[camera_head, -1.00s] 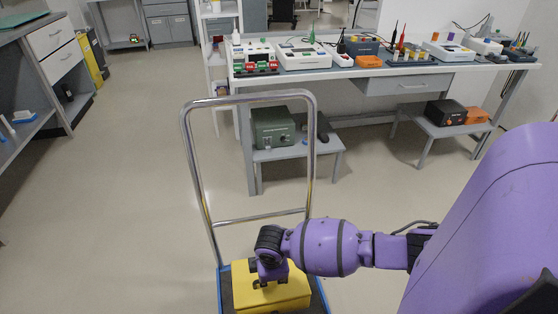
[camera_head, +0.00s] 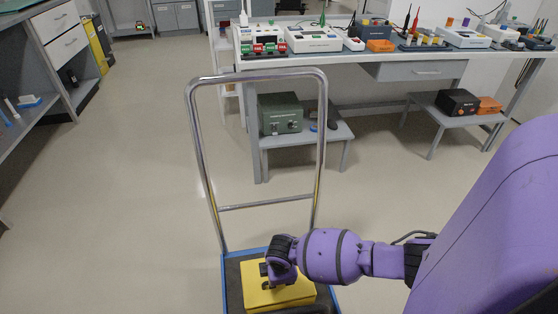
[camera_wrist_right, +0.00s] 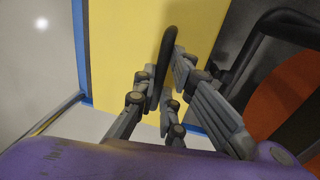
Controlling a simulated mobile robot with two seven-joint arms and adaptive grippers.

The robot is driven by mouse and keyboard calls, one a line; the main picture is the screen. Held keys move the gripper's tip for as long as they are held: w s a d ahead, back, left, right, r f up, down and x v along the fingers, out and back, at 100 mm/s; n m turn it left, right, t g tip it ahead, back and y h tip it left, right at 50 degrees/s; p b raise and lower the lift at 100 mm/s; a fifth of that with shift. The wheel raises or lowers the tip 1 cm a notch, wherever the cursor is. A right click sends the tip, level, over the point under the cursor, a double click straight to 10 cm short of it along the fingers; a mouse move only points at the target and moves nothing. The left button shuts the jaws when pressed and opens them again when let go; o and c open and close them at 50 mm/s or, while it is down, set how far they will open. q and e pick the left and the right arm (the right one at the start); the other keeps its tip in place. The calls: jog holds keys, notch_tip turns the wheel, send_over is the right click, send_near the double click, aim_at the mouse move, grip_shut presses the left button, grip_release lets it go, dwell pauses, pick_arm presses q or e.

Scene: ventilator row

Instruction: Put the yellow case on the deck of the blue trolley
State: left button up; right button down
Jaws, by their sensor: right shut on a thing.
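The yellow case (camera_head: 292,297) is at the blue trolley, over the dark deck inside its blue rim (camera_head: 224,283). I cannot tell whether it rests on the deck or hangs just above it. My right gripper (camera_head: 268,279) is shut on the case's handle, from above. In the right wrist view, the fingers (camera_wrist_right: 168,88) close around the dark handle (camera_wrist_right: 165,55), with the yellow top (camera_wrist_right: 120,45) behind them. The blue trolley edge (camera_wrist_right: 80,50) runs to the left of the case there. My left gripper is not in view.
The trolley's chrome push handle (camera_head: 205,165) stands upright behind the case. Beyond it is a bench (camera_head: 350,68) with instruments. A green box (camera_head: 281,115) sits on a low shelf. Open floor (camera_head: 120,200) lies left of the trolley.

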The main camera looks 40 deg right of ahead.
jog(key=c, duration=1.8)
grip_release()
jog(key=shift+r, duration=0.15)
jog(key=shift+r, duration=0.25)
jog(key=r+p, duration=0.1)
jog(key=r, duration=0.2)
jog(key=s+r+p, duration=0.1)
jog(key=r+p, duration=0.1)
jog(key=r, duration=0.2)
jog(key=a+r+p, duration=0.1)
jog(key=r, duration=0.3)
jog(key=shift+s+r, duration=0.15)
jog(key=shift+s, duration=0.1)
